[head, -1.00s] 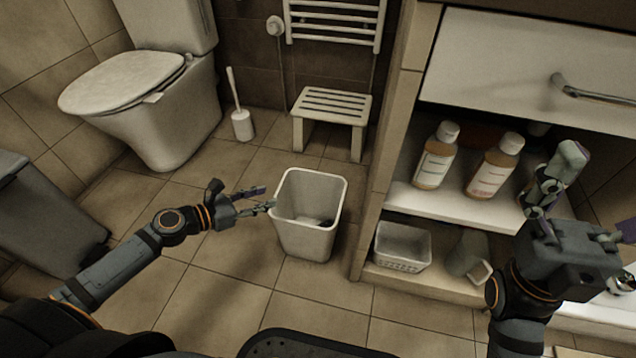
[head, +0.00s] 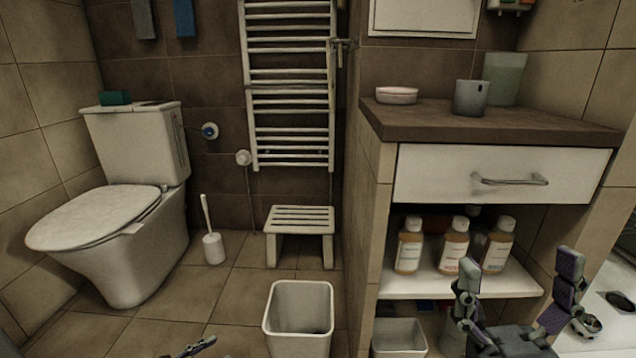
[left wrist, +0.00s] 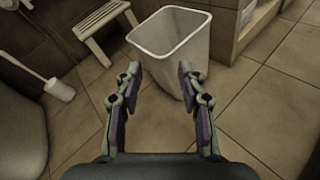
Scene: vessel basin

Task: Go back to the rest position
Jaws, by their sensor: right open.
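My right gripper (head: 518,268) is at the lower right of the head view. Its two fingers are spread wide, with nothing between them, in front of the cabinet's lower shelves. My left gripper shows only in part at the bottom edge of the head view (head: 190,348), left of the white bin (head: 299,345). In the left wrist view the left gripper (left wrist: 160,75) is open and empty, its fingers apart. The bin (left wrist: 168,38) stands just beyond the fingertips there.
A cabinet with a drawer (head: 500,175) stands at the right; several bottles (head: 453,246) stand on its shelf (head: 455,285), with a basket (head: 399,338) below. A stool (head: 300,220), toilet brush (head: 213,246) and toilet (head: 120,250) are behind.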

